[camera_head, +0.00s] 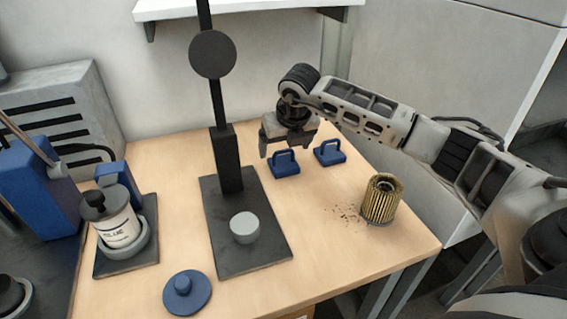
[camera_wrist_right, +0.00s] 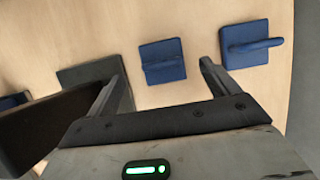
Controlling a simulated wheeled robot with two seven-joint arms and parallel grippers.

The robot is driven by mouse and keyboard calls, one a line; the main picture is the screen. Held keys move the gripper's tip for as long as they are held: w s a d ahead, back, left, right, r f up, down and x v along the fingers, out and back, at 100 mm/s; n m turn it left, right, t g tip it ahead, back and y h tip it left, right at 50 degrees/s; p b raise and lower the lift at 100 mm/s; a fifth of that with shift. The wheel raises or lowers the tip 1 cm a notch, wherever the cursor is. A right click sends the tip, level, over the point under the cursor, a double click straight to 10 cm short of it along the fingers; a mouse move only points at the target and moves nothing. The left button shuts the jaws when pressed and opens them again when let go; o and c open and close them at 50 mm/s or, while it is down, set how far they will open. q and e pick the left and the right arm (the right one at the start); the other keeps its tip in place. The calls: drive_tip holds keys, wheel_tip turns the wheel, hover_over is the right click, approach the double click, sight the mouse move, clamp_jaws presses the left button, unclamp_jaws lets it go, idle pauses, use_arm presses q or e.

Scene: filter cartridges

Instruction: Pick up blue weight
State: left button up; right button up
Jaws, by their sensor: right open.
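Two blue weights with loop handles are on the wooden table. The nearer-left blue weight (camera_head: 285,163) sits just below my right gripper (camera_head: 289,147). The other blue weight (camera_head: 329,152) stands a little to its right. In the right wrist view the first weight (camera_wrist_right: 163,60) lies between and beyond the open fingers of my right gripper (camera_wrist_right: 163,82), and the second weight (camera_wrist_right: 250,44) lies beyond the right finger. The right gripper is open and empty. My left gripper is not in view.
A blue round lid (camera_head: 187,292) and a glue pot (camera_head: 112,222) are at the left.

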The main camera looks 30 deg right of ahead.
sight(283, 152)
drive_tip(key=x, duration=0.4)
drive_tip(key=shift+w+d+f+p, duration=0.1)
drive_tip(key=shift+d+f+p, duration=0.05)
drive_tip(key=shift+f+p, duration=0.2)
drive_tip(key=shift+r, duration=0.1)
drive_tip(key=c, duration=1.5)
drive_tip(key=shift+w+r, duration=0.1)
drive_tip(key=shift+r, duration=0.05)
drive_tip(key=shift+c, duration=0.5)
drive_tip(key=shift+r, duration=0.1)
